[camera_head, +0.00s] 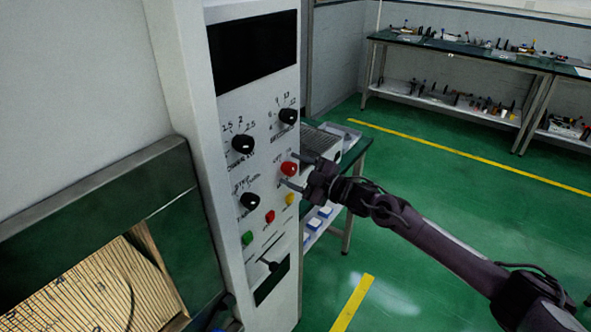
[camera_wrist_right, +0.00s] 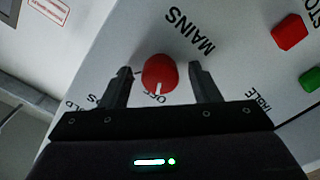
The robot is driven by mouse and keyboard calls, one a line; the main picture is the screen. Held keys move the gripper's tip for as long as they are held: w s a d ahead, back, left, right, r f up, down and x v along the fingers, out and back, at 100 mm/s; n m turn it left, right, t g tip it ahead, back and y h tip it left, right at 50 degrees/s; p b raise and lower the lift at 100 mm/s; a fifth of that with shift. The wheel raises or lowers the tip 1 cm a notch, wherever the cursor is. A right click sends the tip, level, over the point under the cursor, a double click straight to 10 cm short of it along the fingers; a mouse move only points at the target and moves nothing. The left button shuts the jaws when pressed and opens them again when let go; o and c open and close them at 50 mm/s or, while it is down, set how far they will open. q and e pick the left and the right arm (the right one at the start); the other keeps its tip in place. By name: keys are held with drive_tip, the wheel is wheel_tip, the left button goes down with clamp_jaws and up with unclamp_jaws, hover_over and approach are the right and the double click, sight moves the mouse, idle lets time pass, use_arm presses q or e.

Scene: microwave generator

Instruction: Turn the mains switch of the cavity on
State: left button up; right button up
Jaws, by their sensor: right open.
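The mains switch (camera_head: 289,168) is a round red knob on the light panel of the cavity cabinet (camera_head: 232,283). In the right wrist view the knob (camera_wrist_right: 160,73) sits below the word MAINS, with its white mark turned to OFF. My right gripper (camera_head: 291,168) is at the panel, coming from the right. Its jaws are open, one finger on each side of the knob, as the right wrist view (camera_wrist_right: 161,82) also shows. Gaps show between the fingers and the knob there. My left gripper is not in view.
Black knobs (camera_head: 243,144), a yellow button (camera_head: 289,198), a red button (camera_head: 269,216), a green button (camera_head: 247,238) and a black lever (camera_head: 270,264) are on the same panel. A workbench (camera_head: 352,160) stands behind the gripper. The green floor to the right is clear.

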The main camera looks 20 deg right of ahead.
drive_tip(key=shift+c, duration=0.4)
drive_tip(key=c, duration=0.9)
drive_tip(key=shift+f, duration=0.1)
drive_tip(key=shift+m, duration=1.3)
drive_tip(key=m+p, duration=0.1)
drive_tip(key=m, duration=0.2)
drive_tip(key=shift+m, duration=0.3)
drive_tip(key=m+p, duration=0.2)
drive_tip(key=m, duration=0.3)
drive_tip(key=shift+m, duration=0.3)
